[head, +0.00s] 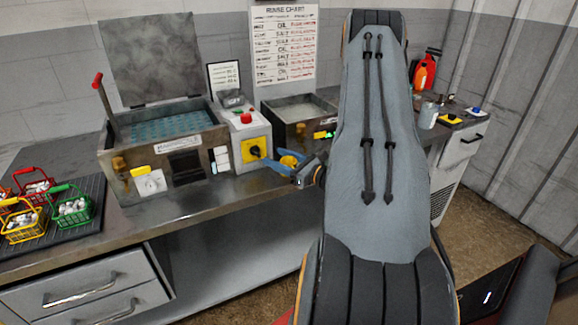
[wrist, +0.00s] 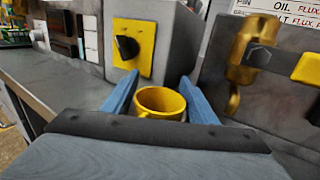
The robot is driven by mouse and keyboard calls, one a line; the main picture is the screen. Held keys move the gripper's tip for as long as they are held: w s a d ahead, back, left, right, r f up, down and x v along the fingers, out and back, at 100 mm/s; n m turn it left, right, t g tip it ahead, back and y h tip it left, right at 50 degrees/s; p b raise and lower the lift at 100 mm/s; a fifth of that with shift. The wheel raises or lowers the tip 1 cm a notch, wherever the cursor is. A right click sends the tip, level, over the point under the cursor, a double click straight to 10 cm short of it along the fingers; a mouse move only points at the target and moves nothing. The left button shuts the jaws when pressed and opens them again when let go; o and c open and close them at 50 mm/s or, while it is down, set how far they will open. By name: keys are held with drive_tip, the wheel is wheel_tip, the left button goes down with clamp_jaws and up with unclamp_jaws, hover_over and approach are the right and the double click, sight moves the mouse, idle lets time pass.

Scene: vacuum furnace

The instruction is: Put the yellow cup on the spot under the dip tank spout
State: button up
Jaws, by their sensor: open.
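The yellow cup (wrist: 161,101) stands upright on the bench, in front of a grey box with a black knob on a yellow plate. Its rim shows in the wrist view, with its lower part hidden by my gripper. In the head view the cup (head: 290,160) shows beside the blue fingers. My gripper (wrist: 159,82) is open, with one finger on each side of the cup; contact is unclear. A brass spout (wrist: 246,50) on the right tank (head: 300,108) is to the cup's right. The left tank (head: 165,130) also has a brass spout. No marked spot is visible.
The control box (head: 245,140) stands between the tanks, close behind the cup. Wire baskets (head: 70,208) sit on a dark mat at the left. The front strip of bench (head: 200,200) is clear. My arm hides the bench right of the right tank.

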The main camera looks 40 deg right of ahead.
drive_tip(key=c, duration=1)
drive_tip(key=shift+o, duration=0.2)
drive_tip(key=shift+r, duration=0.1)
wheel_tip(320, 180, up, 18)
drive_tip(key=b, duration=0.4)
